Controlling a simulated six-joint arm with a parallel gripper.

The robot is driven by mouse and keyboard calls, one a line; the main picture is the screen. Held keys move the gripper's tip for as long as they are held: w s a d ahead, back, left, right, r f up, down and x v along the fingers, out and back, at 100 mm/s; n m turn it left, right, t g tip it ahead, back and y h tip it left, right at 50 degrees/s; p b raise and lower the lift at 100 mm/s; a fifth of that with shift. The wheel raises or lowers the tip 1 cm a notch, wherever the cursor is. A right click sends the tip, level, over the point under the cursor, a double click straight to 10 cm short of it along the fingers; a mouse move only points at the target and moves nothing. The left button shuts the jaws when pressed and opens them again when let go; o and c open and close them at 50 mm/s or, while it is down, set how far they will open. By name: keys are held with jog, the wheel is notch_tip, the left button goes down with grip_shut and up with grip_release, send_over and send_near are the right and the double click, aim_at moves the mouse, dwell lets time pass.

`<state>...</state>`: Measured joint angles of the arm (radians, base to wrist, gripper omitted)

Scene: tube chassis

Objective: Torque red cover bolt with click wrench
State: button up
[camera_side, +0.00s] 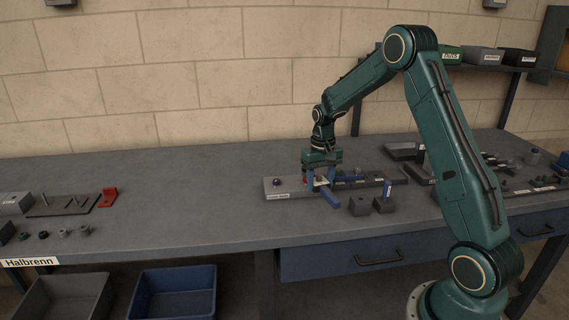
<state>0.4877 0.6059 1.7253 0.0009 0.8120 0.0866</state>
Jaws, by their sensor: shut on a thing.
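My gripper (320,181) is at the middle of the bench, pointing down, low over the right end of a light grey labelled block (287,194). It is shut on a tool with a blue handle (330,198), which looks like the click wrench. The handle sticks out toward the front right. The tool's working end is hidden by the gripper. A small dark reddish spot (277,183) shows on top of the grey block; I cannot tell whether it is the red cover bolt. Contact between tool and any bolt is too small to tell.
Right of my gripper lie a dark rack (370,180), a grey block (358,206) and a block with a blue upright piece (385,204). A red block (108,197) and small parts sit at left. The bench between is clear. Bins (175,290) stand below.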

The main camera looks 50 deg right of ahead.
jog(key=shift+f, duration=0.95)
dwell(0.4)
jog(key=o, duration=1.6)
jog(key=shift+r, duration=0.1)
notch_tip(320, 180, up, 14)
jog(key=shift+f, duration=0.2)
jog(key=shift+c, duration=0.5)
